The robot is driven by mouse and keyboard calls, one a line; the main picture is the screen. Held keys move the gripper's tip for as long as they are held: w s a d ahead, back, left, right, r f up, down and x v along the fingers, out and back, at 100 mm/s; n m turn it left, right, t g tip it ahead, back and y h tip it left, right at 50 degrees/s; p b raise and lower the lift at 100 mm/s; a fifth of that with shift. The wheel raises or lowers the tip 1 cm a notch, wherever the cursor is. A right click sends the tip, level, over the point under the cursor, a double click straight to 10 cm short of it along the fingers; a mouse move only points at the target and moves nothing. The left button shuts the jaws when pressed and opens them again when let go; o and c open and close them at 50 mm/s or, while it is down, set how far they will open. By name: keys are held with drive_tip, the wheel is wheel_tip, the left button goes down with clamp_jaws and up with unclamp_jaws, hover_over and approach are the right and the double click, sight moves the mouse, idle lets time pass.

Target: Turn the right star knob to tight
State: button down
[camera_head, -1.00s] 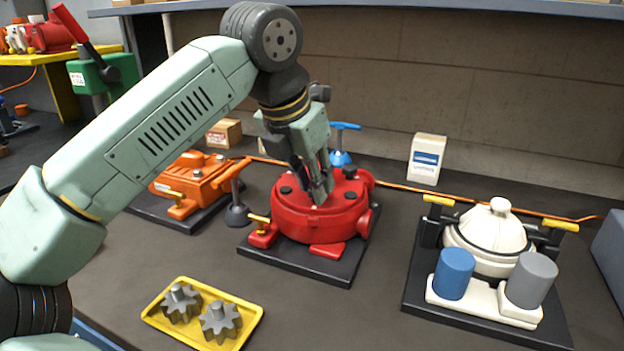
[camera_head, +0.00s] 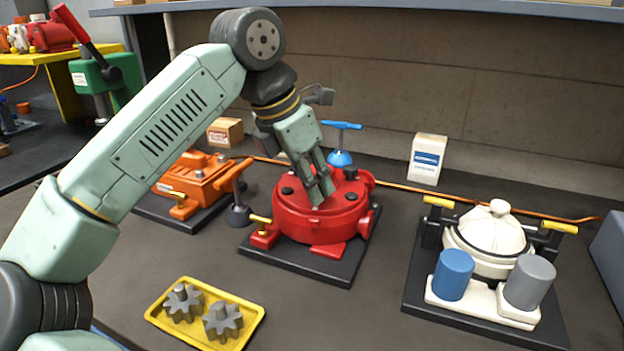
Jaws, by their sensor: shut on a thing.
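The red motor housing (camera_head: 318,227) stands on a black base plate (camera_head: 302,269) at mid-table. Dark knobs show on its top, one at the left (camera_head: 287,190) and one at the right rear (camera_head: 351,173). My gripper (camera_head: 321,199) reaches down from the upper left onto the housing's top, between these two knobs. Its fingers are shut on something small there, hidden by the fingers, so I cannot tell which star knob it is. No tight or loose marking is readable.
A blue T-handle (camera_head: 341,142) is behind. A yellow tray (camera_head: 245,323) with gears lies in front. A white pot-like unit (camera_head: 490,240) stands right.

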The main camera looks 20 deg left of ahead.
drive_tip(key=c, duration=1.4)
unclamp_jaws()
drive_tip(key=shift+o, duration=0.2)
drive_tip(key=v, duration=1.2)
